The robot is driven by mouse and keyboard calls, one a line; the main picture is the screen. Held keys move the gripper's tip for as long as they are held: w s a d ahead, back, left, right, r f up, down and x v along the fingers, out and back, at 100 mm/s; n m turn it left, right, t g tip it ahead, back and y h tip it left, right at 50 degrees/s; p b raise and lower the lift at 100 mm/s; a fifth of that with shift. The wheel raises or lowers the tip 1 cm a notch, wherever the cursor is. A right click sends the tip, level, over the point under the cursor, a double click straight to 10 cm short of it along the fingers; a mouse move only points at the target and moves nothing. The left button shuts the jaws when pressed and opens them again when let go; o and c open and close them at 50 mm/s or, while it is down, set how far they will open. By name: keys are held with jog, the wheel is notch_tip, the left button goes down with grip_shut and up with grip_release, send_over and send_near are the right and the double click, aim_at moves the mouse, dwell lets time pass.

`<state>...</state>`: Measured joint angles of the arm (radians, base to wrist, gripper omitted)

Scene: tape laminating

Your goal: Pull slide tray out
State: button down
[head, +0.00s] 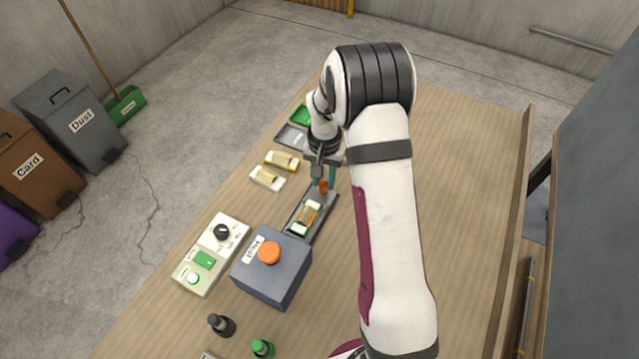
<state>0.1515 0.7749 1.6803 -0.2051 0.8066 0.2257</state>
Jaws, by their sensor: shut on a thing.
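The dark slide tray (302,227) lies on the table, extending from the blue-grey box toward my gripper. A small piece with a gold-coloured middle and pale ends (305,217) lies in the tray. An orange-brown knob (322,187) stands at the tray's far end. My gripper (323,181) points down there, with its teal fingers shut on the knob. The blue-grey box (272,279) has an orange button (269,253) on top and a label. Whether part of the tray is inside the box is hidden.
A control panel (228,232) with a black dial stands left of the box. Two small gold-and-white pieces (282,161) (267,178) lie left of my gripper. Grey and green trays (292,138) are behind them. Black (222,325) and green (262,348) items stand in front. The table's right side is clear.

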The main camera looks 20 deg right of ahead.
jog(key=shift+w+d, duration=0.2)
jog(key=c, duration=0.6)
grip_release()
jog(key=shift+s, duration=0.1)
jog(key=shift+a, duration=0.1)
notch_tip(320, 180, up, 16)
jog(key=s+a+r, duration=0.3)
jog(key=s, duration=0.4)
jog(key=s+a+r, duration=0.2)
jog(key=s+a, duration=0.1)
jog(key=s, duration=0.3)
jog(key=s+a+f+y, duration=0.1)
jog(key=s+a, duration=0.1)
jog(key=s, duration=0.6)
jog(key=s+a+f+n, duration=0.1)
jog(key=s+a, duration=0.1)
jog(key=s, duration=0.7)
jog(key=shift+f+y, duration=0.15)
jog(key=shift+y, duration=0.25)
